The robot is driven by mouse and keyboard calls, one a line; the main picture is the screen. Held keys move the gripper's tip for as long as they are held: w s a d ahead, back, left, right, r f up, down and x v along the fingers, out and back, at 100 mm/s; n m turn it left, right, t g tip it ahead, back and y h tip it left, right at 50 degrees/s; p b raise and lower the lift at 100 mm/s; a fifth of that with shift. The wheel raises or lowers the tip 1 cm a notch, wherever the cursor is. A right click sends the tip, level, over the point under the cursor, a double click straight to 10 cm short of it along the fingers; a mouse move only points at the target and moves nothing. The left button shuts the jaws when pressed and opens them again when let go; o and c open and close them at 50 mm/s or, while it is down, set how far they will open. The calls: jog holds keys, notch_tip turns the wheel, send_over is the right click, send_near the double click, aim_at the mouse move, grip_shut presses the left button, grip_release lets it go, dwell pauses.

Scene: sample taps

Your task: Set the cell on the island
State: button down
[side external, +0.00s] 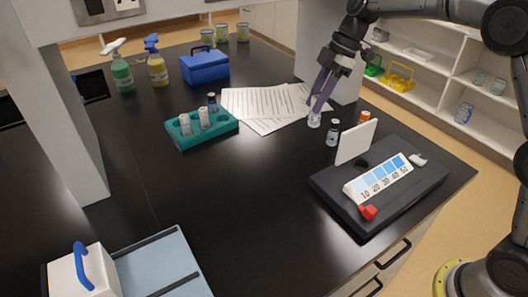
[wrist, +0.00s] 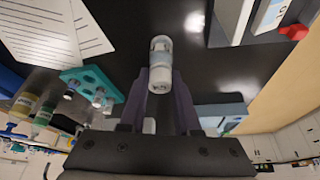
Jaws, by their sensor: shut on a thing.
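A small clear glass cell with a pale label (side external: 314,120) is between the purple fingers of my gripper (side external: 319,104). It also shows in the wrist view (wrist: 160,63), where the fingers close on its near end. The cell is over the black island top (side external: 235,190), beside the paper sheets, and looks close to the surface. I cannot tell whether its base touches the top. The fingers hide part of the cell.
A teal rack (side external: 218,131) with vials stands left. Paper sheets (side external: 262,104) lie behind. The island's middle is clear.

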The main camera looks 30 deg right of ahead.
notch_tip(320, 180, down, 10)
jog(key=shift+r, duration=0.1)
dwell(0.4)
jog(key=c, duration=0.6)
grip_release()
